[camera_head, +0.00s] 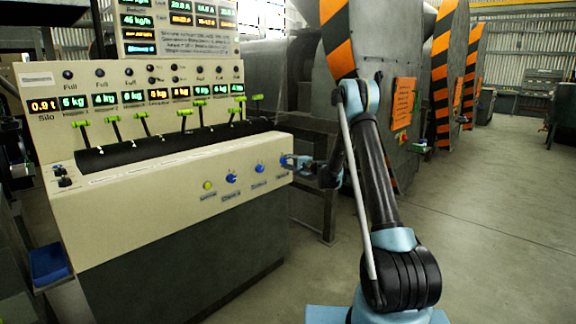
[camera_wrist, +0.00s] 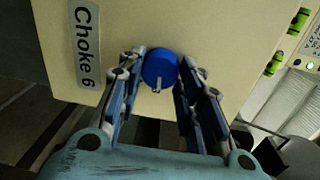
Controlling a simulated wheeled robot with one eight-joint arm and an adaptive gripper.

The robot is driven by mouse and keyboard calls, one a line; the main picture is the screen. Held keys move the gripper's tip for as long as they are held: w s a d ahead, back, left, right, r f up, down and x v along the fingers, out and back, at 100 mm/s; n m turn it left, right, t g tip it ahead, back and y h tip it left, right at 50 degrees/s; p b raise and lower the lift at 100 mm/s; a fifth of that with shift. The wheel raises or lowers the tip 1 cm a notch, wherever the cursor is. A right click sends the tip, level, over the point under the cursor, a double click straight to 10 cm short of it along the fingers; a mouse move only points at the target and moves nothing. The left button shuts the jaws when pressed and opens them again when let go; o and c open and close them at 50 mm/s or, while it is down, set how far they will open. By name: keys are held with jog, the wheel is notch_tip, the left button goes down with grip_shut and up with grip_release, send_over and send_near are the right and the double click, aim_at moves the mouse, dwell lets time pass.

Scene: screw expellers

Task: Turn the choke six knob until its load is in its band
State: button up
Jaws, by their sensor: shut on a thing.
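The choke six knob (camera_wrist: 159,66) is a round blue knob with a pale pointer mark, on the cream panel beside a label reading "Choke 6" (camera_wrist: 84,42). My gripper (camera_wrist: 161,88) has its two fingers on either side of the knob and is shut on it. The pointer mark faces the bottom of the wrist view. In the head view my gripper (camera_head: 291,162) is at the right end of the console's front row and mostly covers the knob there. The load displays (camera_head: 147,96) are lit along the console, but I cannot tell which belongs to choke six.
Two more blue knobs (camera_head: 231,178) and a yellow-green button (camera_head: 208,185) sit to the left on the same panel. Green-handled levers (camera_head: 184,114) stand above. Striped machines (camera_head: 441,75) stand behind my arm. The floor at right (camera_head: 490,210) is clear.

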jog(key=shift+w+d+f+m, duration=0.1)
jog(key=shift+d+m, duration=0.05)
jog(key=shift+m, duration=0.45)
jog(key=o, duration=0.9)
jog(key=shift+f, duration=0.1)
jog(key=shift+o, duration=0.8)
jog(key=v, duration=1.2)
